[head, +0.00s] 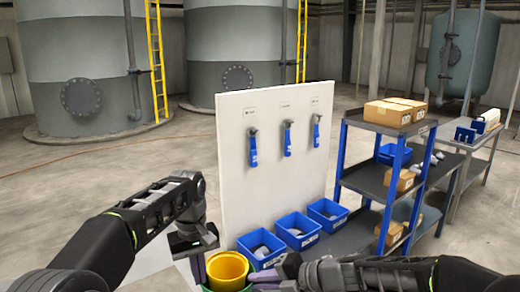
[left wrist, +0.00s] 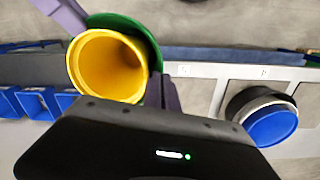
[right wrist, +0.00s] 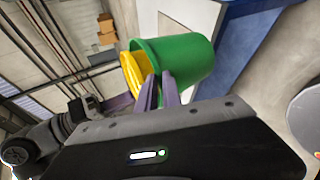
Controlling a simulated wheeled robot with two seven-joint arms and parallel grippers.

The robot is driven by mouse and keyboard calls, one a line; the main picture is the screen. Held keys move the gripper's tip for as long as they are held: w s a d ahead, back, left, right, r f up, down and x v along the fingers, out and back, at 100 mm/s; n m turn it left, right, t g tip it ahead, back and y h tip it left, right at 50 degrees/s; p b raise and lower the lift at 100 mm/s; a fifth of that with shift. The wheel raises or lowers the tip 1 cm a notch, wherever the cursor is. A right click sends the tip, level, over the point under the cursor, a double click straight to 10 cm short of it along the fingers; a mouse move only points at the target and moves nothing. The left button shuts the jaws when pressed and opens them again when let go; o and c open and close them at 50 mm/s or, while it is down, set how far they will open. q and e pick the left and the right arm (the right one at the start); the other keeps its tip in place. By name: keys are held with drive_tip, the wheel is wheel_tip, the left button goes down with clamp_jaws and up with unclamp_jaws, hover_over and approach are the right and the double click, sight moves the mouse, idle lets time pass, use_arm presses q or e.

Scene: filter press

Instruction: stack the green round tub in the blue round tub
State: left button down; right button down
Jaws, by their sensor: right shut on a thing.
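The green round tub (right wrist: 185,58) hangs tilted in my right gripper (right wrist: 160,78), whose purple fingers are shut on its wall. A yellow tub (left wrist: 105,65) sits inside the green tub, whose rim (left wrist: 140,32) shows around it in the left wrist view. In the head view the yellow tub (head: 227,268) is at the bottom edge, between my grippers. My left gripper (left wrist: 163,85) is beside the tubs; its fingers look close together, but their gap is unclear. A blue round thing (left wrist: 270,124), likely the blue tub, stands at right in the left wrist view, with a pale rim and dark side.
Blue bins (head: 295,228) line the foot of a white tool board (head: 240,160). A dark shelf rack (head: 375,178) with cartons (head: 396,110) stands to the right. Tanks (head: 85,65) stand far behind. Open floor lies left of the board.

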use_arm(q)
drive_tip(key=shift+s+d, duration=0.1)
drive_tip(key=shift+d, duration=0.2)
use_arm(e)
drive_tip(key=shift+s+a, duration=0.15)
drive_tip(key=shift+a, duration=0.05)
